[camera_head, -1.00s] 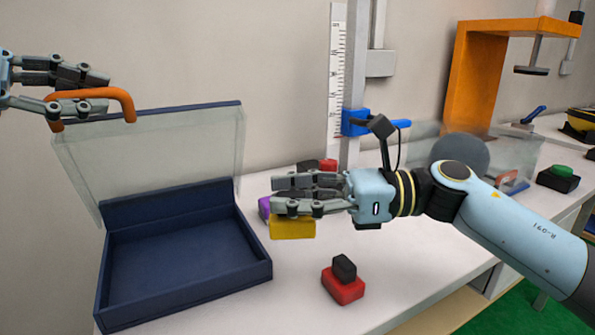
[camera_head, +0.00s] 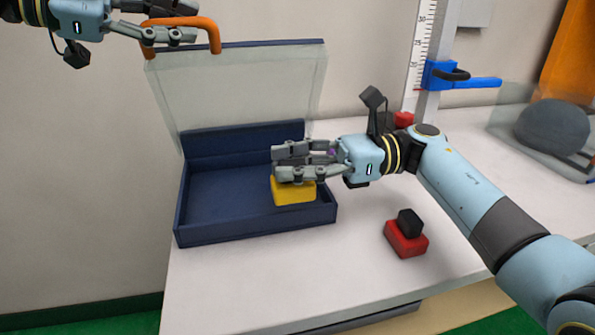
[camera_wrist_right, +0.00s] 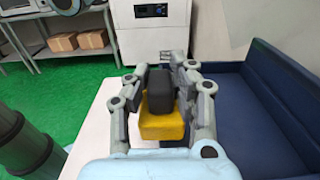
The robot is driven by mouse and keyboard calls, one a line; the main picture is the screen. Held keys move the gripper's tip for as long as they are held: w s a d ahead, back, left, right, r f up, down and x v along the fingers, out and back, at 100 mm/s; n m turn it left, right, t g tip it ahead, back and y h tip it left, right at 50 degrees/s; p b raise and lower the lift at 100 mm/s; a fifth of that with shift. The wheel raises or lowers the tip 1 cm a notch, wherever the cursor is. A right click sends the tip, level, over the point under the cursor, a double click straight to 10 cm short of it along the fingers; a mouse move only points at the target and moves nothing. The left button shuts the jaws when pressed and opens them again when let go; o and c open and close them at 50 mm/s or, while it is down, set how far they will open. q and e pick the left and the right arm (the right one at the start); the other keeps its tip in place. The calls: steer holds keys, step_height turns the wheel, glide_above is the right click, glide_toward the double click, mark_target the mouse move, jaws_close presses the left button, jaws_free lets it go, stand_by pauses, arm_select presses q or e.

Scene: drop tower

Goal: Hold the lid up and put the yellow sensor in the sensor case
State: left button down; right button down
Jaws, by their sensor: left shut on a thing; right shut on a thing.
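The dark blue sensor case (camera_head: 255,231) stands on the white table with its clear lid (camera_head: 240,88) raised. My left gripper (camera_head: 190,24) is shut on the orange lid handle (camera_head: 216,38) at the top of the lid. My right gripper (camera_head: 277,163) is shut on the yellow sensor (camera_head: 294,191), which hangs over the right end of the case. In the right wrist view the fingers (camera_wrist_right: 162,75) grip the sensor's black upper block (camera_wrist_right: 161,92), above its yellow base (camera_wrist_right: 162,124).
A red block with a black top (camera_head: 406,238) stands on the table to the right of the case. Behind are a ruled post with a blue slider (camera_head: 439,75) and a grey ball (camera_head: 552,126) in a clear box. The front table is otherwise clear.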

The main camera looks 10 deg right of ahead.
steer(key=w+f, duration=0.1)
steer(key=w, duration=0.4)
steer(key=w+f, duration=0.1)
steer(key=w, duration=0.2)
steer(key=shift+f, duration=1.6)
steer(key=c, duration=1.1)
jaws_free()
steer(key=shift+o, duration=0.2)
steer(key=shift+r, duration=0.1)
